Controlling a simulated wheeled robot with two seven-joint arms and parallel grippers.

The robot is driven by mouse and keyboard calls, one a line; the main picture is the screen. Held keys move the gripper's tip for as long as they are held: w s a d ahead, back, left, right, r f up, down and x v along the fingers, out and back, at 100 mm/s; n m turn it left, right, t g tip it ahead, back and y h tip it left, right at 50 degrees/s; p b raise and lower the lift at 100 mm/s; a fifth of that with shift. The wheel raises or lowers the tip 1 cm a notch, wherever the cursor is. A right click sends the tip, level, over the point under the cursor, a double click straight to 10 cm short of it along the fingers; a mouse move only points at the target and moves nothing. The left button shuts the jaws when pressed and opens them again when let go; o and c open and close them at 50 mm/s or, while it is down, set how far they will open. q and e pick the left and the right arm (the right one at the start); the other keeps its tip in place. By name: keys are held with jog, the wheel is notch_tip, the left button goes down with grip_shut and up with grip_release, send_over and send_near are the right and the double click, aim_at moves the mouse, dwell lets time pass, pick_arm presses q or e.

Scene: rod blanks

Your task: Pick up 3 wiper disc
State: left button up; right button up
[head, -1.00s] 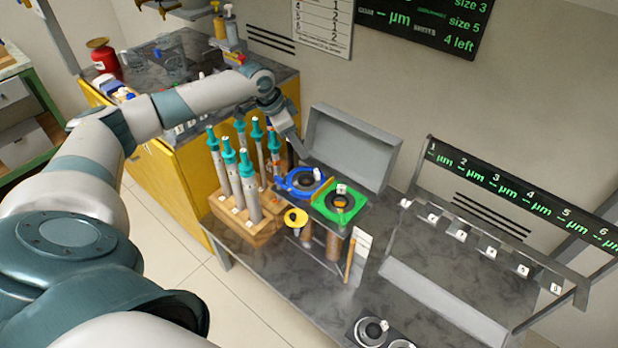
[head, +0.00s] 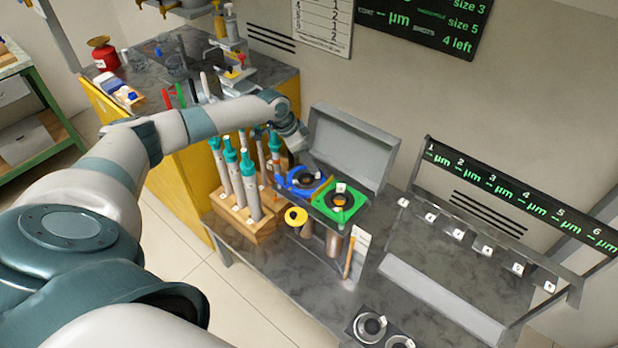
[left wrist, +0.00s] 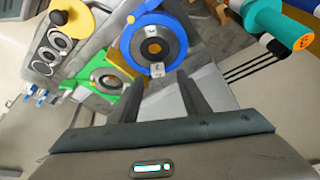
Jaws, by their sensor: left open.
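A blue ring holder (head: 291,184) with a dark disc (head: 303,180) in it sits on the bench stand. In the left wrist view the blue holder (left wrist: 180,45) shows a dark disc with a brown centre (left wrist: 152,46) and a small white tag. Beside it is a green square holder (head: 356,204) with another dark disc; it also shows in the left wrist view (left wrist: 88,92). I cannot read which tag says 3. My left gripper (left wrist: 158,78) is open and empty, its fingers pointing at the blue holder's tagged edge. In the head view the gripper (head: 312,166) is just behind the blue holder. My right gripper is not in view.
Several teal-topped rods stand in a wooden block (head: 262,231) left of the holders, close to my left arm. A yellow disc (head: 291,217) is in front. An open grey case (head: 350,148) stands behind. A numbered rack (head: 480,240) is at right.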

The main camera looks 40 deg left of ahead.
pick_arm(q)
jog(key=p+x, duration=0.1)
jog(key=x, duration=0.3)
jog(key=shift+d+f+p, duration=0.25)
jog(key=shift+f+p, duration=0.1)
grip_shut()
